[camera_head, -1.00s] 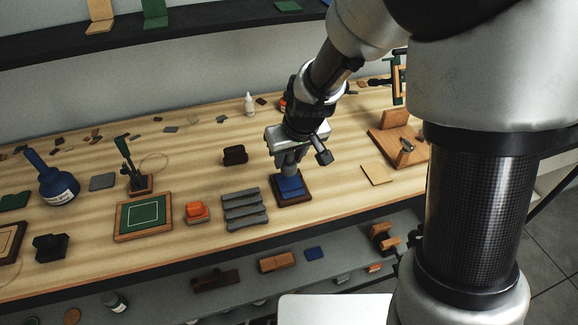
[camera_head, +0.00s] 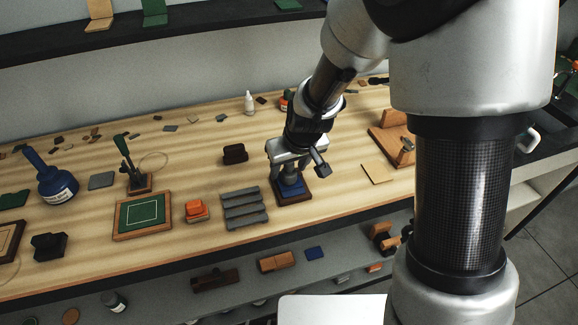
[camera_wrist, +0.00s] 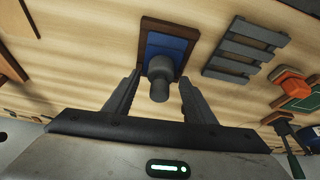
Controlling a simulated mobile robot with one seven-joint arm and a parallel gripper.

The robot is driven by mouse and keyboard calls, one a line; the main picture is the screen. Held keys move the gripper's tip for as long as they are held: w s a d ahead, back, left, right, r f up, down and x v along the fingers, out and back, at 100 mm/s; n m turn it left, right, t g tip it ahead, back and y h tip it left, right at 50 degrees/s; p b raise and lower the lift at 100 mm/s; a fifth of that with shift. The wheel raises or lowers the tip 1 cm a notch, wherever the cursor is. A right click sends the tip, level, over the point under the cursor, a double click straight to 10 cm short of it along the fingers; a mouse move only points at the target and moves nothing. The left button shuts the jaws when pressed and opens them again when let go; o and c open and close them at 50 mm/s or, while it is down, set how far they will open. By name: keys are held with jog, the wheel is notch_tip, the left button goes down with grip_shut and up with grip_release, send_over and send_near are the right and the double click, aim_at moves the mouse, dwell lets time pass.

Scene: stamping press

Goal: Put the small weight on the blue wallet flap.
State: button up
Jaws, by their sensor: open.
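The blue wallet flap (camera_wrist: 166,42) lies in a dark wooden tray (camera_wrist: 144,24) near the bench's front edge; in the head view it shows (camera_head: 296,190) under my gripper (camera_head: 290,176). The small weight (camera_wrist: 160,70) is a dark grey cylinder with a narrower knob. It appears to stand on the flap, toward its near end, and covers part of the blue. In the wrist view my gripper (camera_wrist: 160,84) is open, with one finger on either side of the weight and visible gaps between. The weight's contact with the flap is hidden.
A grey slatted rack (camera_head: 244,208) stands close left of the tray. An orange-topped block (camera_head: 197,210) and a green framed mat (camera_head: 143,215) lie farther left. A dark block (camera_head: 235,154) sits behind the rack. A thin wooden plate (camera_head: 377,174) lies to the right.

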jog(key=shift+r, duration=0.4)
jog(key=s+d+r+m+t+p, duration=0.1)
jog(key=s+d+r, duration=0.35)
jog(key=r, duration=0.45)
jog(key=s+d+r+m+p, duration=0.1)
jog(key=s+d+r, duration=0.4)
jog(key=r, duration=0.5)
jog(key=s+d+r+m+h, duration=0.1)
jog(key=s+d+r, duration=0.1)
jog(key=s, duration=0.3)
jog(key=s+d+r+m, duration=0.1)
jog(key=s+d, duration=0.2)
jog(key=s, duration=0.3)
jog(key=shift+s+r+m+t+h+b, duration=0.15)
jog(key=shift+r+m+t+h+b, duration=0.15)
jog(key=shift+r+h, duration=0.1)
jog(key=shift+d+r, duration=0.1)
notch_tip(320, 180, up, 3)
jog(key=p, duration=0.3)
jog(key=shift+r, duration=0.15)
